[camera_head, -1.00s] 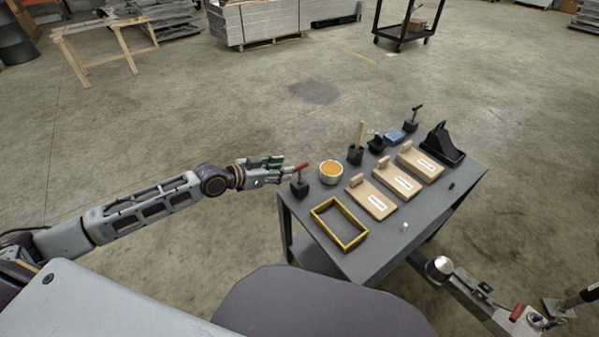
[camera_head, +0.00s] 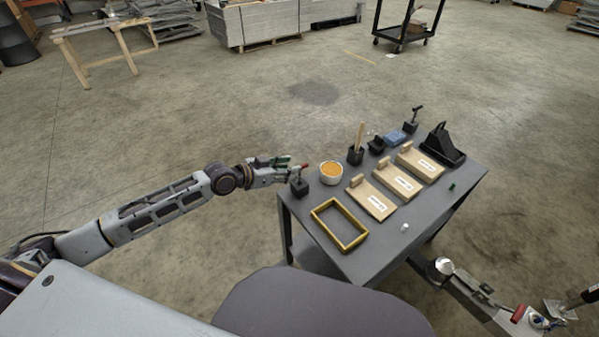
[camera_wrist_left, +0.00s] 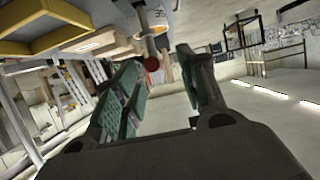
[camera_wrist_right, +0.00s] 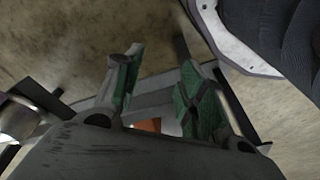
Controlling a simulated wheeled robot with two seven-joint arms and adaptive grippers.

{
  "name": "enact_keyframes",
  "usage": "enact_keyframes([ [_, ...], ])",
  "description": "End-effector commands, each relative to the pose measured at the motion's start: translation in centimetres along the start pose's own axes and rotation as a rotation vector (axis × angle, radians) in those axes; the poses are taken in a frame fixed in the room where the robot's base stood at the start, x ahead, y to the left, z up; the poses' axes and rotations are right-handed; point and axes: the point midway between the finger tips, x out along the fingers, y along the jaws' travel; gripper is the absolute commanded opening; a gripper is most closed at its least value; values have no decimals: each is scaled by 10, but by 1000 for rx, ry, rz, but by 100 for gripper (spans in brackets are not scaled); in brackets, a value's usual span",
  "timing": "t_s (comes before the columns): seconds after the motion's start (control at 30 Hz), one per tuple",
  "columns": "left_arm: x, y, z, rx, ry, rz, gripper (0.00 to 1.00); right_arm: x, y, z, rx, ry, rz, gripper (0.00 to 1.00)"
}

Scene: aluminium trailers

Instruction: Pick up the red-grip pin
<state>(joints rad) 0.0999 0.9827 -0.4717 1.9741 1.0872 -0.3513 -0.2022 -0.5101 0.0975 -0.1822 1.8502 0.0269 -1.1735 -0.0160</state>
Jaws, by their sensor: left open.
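The red-grip pin (camera_head: 304,167) stands in a black block (camera_head: 299,187) at the table's left corner. Its grip is partly hidden by my left gripper in the head view. My left gripper (camera_head: 283,166) is open beside the grip.
On the grey table (camera_head: 352,264), a white bowl with orange contents (camera_head: 331,173) stands just right of the pin. A yellow frame (camera_head: 339,224) lies in front of it. Several labelled wooden boards, such as this one (camera_head: 371,198), and black holders stand further right. Floor left of the table is clear.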

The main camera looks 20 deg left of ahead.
Motion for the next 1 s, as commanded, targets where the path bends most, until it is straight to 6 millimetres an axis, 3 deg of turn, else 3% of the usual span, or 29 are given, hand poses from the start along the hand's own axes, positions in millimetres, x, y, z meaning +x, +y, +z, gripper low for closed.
enact_keyframes([
  [0.7,45,5,-3,-1,1,-1,41,-25,-5,-4,-3,-11,-11,40],
  [1.0,48,5,-3,1,-1,0,41,-31,-7,-7,-3,-4,-13,40],
])
